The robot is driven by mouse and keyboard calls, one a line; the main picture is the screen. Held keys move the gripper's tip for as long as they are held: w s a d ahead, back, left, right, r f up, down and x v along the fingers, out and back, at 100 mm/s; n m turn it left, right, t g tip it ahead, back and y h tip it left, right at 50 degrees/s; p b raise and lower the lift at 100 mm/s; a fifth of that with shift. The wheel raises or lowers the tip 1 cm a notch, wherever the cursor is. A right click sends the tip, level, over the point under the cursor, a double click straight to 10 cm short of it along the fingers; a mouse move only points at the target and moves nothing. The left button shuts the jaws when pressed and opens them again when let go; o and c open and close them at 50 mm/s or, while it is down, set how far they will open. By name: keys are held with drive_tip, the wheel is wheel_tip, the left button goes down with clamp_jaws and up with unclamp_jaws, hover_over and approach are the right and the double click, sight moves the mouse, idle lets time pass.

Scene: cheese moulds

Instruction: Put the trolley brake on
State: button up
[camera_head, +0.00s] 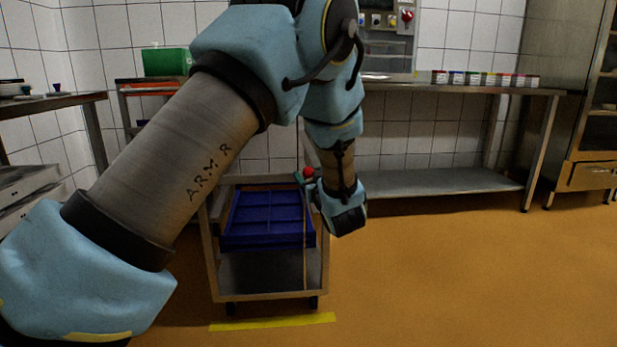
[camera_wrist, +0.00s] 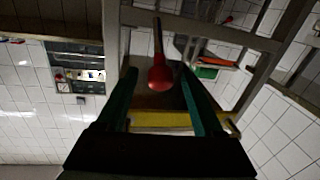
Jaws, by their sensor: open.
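The trolley (camera_head: 213,262) is a grey metal cart on small wheels, with a blue divided crate (camera_head: 268,243) on its upper part. A lever with a red knob (camera_head: 308,171) is at the trolley's right side. In the wrist view the red knob (camera_wrist: 160,77) hangs on a thin dark-red stem between the two green fingers. My gripper (camera_head: 304,182) is open beside the knob, and its fingers also show in the wrist view (camera_wrist: 159,88). I cannot tell whether either finger touches the knob. My arm hides part of the trolley's upper left side.
A yellow floor strip (camera_head: 272,322) lies in front of the trolley. A steel bench (camera_head: 440,181) with several small jars stands behind to the right. A green box (camera_head: 166,61) sits on a rack at the back left. Open orange floor lies to the right.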

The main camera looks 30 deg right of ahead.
drive_tip(key=shift+x, duration=0.95)
clamp_jaws()
idle(0.8)
